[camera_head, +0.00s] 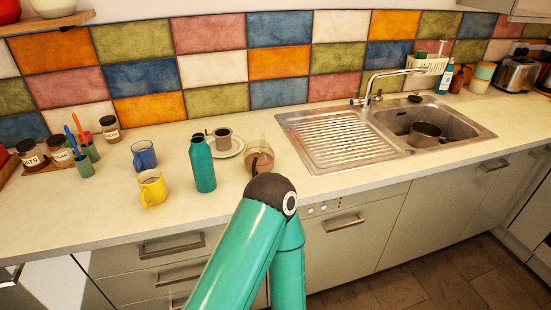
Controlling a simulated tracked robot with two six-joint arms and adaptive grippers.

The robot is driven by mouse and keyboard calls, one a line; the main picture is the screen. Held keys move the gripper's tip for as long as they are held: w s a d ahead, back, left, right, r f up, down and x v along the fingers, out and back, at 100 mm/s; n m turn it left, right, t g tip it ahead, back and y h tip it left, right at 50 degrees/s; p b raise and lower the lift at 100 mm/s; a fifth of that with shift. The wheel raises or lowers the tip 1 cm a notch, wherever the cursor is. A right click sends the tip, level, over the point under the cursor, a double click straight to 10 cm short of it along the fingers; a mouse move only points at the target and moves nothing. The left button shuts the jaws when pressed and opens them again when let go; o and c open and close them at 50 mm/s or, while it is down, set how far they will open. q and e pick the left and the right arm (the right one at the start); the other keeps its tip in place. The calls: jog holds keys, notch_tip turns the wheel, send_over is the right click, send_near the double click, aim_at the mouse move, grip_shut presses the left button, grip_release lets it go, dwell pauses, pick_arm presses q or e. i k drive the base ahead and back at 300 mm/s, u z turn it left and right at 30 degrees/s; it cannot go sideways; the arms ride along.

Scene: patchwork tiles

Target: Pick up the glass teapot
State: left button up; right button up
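A see-through brownish glass vessel (261,152), which looks like the glass teapot, stands on the counter left of the sink. Its lower part is partly covered by the dark joint of my green arm, which rises from the bottom middle. A small dark shape shows at the vessel's lower left; I cannot tell what it is. No gripper fingers can be made out in the head view, so neither gripper's contact with the vessel can be seen.
A green bottle (203,164), a dark cup on a saucer (238,148), a blue mug (144,155) and a yellow mug (152,188) stand left of the vessel. The sink's drainboard (328,139) is at its right. Bare counter (85,215) lies at the front left.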

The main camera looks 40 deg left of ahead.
aim_at(258, 156)
jog(key=z, duration=0.2)
jog(key=i, duration=0.95)
jog(key=z, duration=3.45)
jog(key=k, duration=0.6)
jog(key=u, duration=5.8)
